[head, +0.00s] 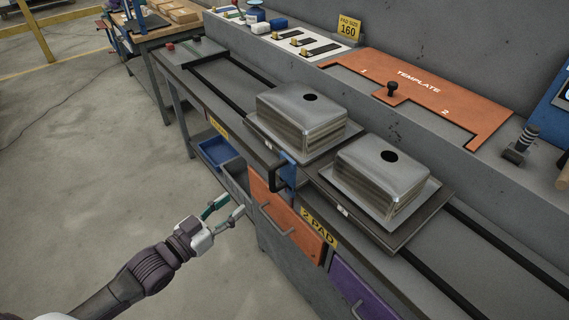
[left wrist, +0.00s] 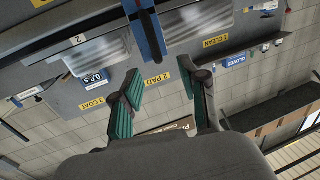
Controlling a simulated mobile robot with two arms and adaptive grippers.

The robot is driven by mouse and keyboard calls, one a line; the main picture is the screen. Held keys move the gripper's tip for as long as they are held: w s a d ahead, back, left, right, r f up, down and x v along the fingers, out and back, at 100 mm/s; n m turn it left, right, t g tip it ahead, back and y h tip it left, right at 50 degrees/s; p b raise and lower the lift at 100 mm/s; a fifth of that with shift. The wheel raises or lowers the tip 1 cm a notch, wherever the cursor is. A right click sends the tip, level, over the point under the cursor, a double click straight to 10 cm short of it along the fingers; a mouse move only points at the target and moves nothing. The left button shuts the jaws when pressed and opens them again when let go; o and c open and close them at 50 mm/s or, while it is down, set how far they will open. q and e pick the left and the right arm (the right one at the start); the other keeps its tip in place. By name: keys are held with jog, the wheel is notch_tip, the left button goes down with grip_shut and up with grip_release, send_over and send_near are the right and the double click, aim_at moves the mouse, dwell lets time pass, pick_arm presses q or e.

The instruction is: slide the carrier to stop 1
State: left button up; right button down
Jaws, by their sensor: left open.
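The carrier (head: 400,242) is a dark platform on black rails along the bench. Two grey metal sinks stand on its plates, a left sink (head: 302,117) and a right sink (head: 389,181), each with a black hole on top. A black handle (head: 275,178) sticks out at the front between the plates, beside an upright blue piece (head: 290,172). My left gripper (head: 237,204) is open and empty in front of the bench, lower left of the handle and apart from it. Its spread teal fingers show in the left wrist view (left wrist: 165,95). My right gripper is out of view.
Below are an orange drawer (head: 284,222), a purple drawer (head: 360,293) and a blue bin (head: 216,151). An orange template (head: 430,90) lies on the back ledge, with a yellow "PAD SIZE 160" sign (head: 348,27) behind. The rails are bare at both ends. The floor at left is clear.

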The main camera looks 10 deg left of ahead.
aim_at(270, 175)
pick_arm(q)
jog(key=x, duration=0.4)
jog(key=r+p+x, duration=0.1)
jog(key=x, duration=0.4)
jog(key=d+x, duration=0.1)
jog(key=x, duration=0.4)
jog(key=shift+s+r+p, duration=0.2)
jog(key=shift+s+p, duration=0.1)
grip_shut()
